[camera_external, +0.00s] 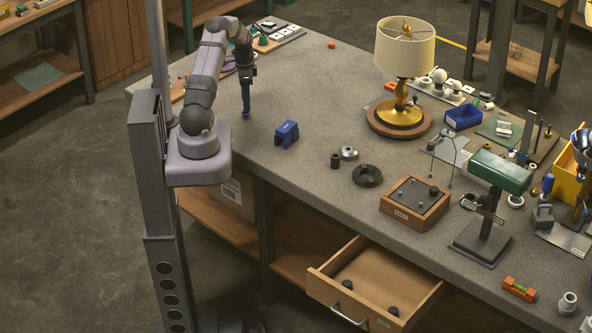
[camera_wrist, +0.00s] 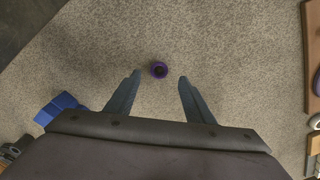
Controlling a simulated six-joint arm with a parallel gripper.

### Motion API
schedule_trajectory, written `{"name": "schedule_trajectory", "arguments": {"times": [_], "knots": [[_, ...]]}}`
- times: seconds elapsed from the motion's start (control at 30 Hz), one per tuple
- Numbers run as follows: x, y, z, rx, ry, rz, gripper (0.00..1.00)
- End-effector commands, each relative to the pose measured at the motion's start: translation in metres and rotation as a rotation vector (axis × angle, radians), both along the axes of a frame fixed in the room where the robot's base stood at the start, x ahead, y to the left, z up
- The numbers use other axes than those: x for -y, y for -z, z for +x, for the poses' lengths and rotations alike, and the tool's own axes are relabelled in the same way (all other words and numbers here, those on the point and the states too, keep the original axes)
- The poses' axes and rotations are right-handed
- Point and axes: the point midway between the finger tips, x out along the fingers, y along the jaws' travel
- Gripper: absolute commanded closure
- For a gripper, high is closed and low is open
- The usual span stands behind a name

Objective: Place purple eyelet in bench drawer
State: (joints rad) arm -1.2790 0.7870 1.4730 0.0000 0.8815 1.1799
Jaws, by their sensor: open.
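In the external view my gripper (camera_external: 246,112) points down close to the bench's left edge. The bench drawer (camera_external: 330,291) is pulled open at the bench front, with a few small dark round things inside.
A blue block-like part (camera_external: 287,134) stands right of my gripper and also shows in the wrist view (camera_wrist: 58,108). A black ring (camera_external: 367,176), a wooden box (camera_external: 414,204), a green-shaded lamp (camera_external: 500,172) and a gold lamp (camera_external: 404,60) stand farther right. Bench top around the eyelet is clear.

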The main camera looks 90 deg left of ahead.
Motion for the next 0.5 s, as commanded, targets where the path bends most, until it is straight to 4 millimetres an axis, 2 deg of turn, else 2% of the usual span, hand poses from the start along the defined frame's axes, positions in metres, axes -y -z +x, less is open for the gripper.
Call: {"name": "schedule_trajectory", "arguments": {"times": [0.3, 0.5], "knots": [[0.003, 0.035, -0.003, -0.001, 0.000, -0.002, 0.52], [0.003, 0.041, -0.002, 0.000, 0.000, 0.001, 0.52]]}}
